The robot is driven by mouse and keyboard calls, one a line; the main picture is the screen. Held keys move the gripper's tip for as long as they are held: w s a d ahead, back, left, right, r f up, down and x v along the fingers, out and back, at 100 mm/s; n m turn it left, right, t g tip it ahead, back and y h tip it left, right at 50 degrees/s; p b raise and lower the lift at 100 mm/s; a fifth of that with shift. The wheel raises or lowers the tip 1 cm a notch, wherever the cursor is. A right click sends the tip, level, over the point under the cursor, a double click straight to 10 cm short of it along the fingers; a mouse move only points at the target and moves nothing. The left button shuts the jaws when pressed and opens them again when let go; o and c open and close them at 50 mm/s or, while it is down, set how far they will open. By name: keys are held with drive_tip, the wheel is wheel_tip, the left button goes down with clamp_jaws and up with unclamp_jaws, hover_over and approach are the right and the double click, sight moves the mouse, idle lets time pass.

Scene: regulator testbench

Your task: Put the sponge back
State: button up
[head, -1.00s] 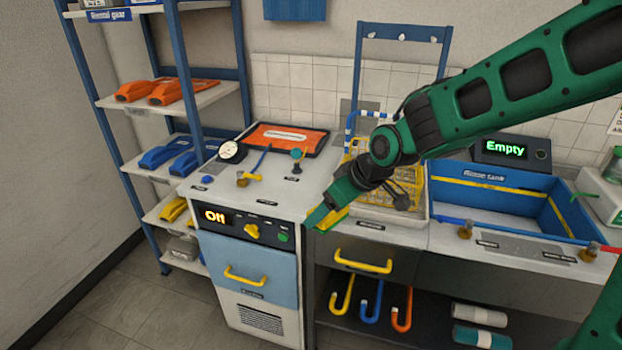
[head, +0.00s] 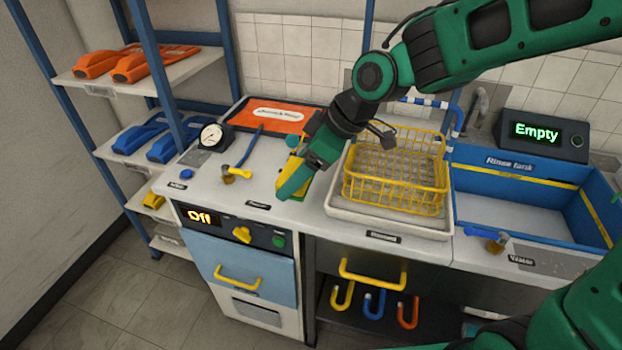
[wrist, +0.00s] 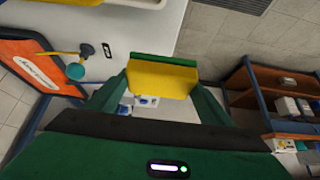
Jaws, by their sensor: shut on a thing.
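The sponge (wrist: 160,80) is a yellow block with a dark green layer along one side. My gripper (wrist: 162,92) is shut on it, with one green finger on each side in the wrist view. In the head view my gripper (head: 293,186) is over the front right part of the white bench top of the unit marked Off, left of the yellow wire basket. Only bits of yellow show around the fingers there, so most of the sponge is hidden. The gap between sponge and bench top is hard to judge.
The yellow wire basket (head: 372,190) stands in a white tray (head: 430,226). The blue rinse tank (head: 500,163) is at right, with a display (head: 541,135) reading Empty. A gauge (head: 211,136), a valve (head: 236,172) and an orange mat (head: 262,115) occupy the left bench top. Shelves stand at far left.

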hover_over(312, 190)
wheel_tip(312, 190, down, 5)
drive_tip(key=shift+f, duration=2)
drive_tip(key=shift+f, duration=0.1)
drive_tip(key=o, duration=0.9)
drive_tip(key=v, duration=1.2)
